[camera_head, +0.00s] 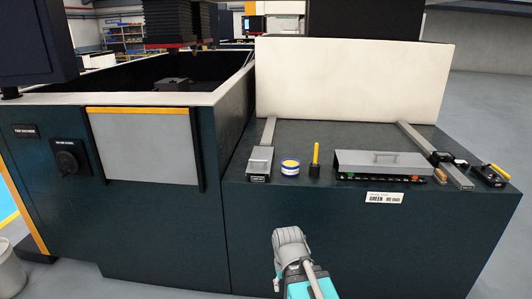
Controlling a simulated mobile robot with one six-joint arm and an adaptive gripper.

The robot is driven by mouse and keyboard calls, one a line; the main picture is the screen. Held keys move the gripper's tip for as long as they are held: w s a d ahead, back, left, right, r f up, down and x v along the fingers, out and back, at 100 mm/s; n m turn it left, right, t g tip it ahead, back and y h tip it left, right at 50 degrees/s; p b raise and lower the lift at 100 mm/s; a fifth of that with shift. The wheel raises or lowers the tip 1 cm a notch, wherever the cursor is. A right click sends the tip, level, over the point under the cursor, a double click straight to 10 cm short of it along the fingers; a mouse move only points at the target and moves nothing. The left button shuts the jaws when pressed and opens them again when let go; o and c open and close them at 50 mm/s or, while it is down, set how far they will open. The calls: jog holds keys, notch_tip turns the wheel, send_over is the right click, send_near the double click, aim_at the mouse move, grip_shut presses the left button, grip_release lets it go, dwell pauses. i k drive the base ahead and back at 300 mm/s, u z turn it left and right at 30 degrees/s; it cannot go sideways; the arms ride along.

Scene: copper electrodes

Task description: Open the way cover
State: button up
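A smaller grey cover (259,161) with a small handle and a label sits at the front end of the left rail. Both look shut. The picture does not make plain which is the way cover. Grey and turquoise parts of my arm show at the bottom middle, in front of the machine; no gripper fingers show.
Between the covers stand a blue-and-white tin (290,168) and a yellow-handled tool (316,158). At the right are a rail (440,160), a brush-like item (440,176) and a black-and-yellow device (490,176). A white panel (350,80) stands behind. An open tank is at the left.

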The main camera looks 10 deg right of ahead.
aim_at(260, 161)
jog(key=z, duration=0.2)
jog(key=i, duration=1.2)
jog(key=z, duration=0.3)
